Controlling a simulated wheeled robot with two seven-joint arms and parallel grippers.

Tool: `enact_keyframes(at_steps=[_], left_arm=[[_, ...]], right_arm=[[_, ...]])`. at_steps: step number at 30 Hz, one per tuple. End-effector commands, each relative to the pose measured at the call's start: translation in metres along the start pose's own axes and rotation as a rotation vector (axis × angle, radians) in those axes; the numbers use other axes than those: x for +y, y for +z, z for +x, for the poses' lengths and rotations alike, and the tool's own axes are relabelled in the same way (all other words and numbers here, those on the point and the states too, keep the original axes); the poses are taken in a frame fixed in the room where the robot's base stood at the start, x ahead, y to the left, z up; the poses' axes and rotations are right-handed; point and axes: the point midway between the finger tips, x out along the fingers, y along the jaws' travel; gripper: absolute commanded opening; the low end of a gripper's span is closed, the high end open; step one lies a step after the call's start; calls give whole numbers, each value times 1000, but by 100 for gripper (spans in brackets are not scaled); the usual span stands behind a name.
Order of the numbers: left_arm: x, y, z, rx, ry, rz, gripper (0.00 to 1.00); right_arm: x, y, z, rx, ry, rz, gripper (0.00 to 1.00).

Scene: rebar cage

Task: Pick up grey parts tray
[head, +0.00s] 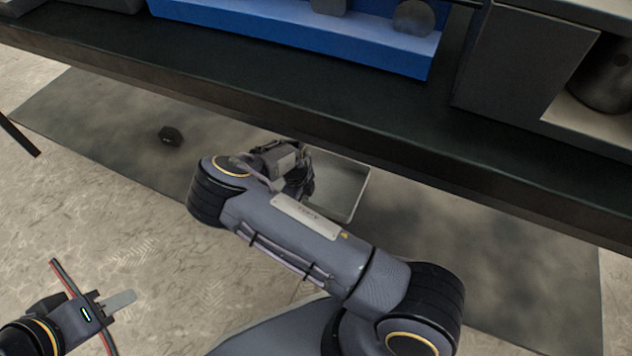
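The grey parts tray (351,186) lies low beside the dark bench, over the dark grey mat. Its right part and pale rim show; its left part is hidden behind my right arm. My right gripper (297,172) is at the tray's left side, mostly covered by its own wrist. I cannot tell whether its fingers touch the tray or are open. My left gripper (122,300) is at the lower left, far from the tray. Its finger plates show together at the middle of its rail, shut with nothing seen between them.
The long dark bench (400,130) crosses above the tray, with a blue bin (300,40) and a grey box (520,62) on it.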

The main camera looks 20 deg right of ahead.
Motion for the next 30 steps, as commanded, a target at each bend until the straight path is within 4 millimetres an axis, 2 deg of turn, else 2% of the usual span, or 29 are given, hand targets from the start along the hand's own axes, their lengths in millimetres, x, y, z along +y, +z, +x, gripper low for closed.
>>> enact_keyframes(at_steps=[1,6,22,26,30], left_arm=[[0,0,0,0,0,0,36],[0,0,0,0,0,0,36],[0,-1,-1,0,0,0,36],[2,-2,-5,0,0,0,36],[6,-6,-13,0,0,0,36]], right_arm=[[0,0,0,0,0,0,23],[0,0,0,0,0,0,1],[0,0,-3,0,-1,0,0],[0,-1,-13,-1,-1,0,0],[0,-3,-36,-3,-1,1,0]])
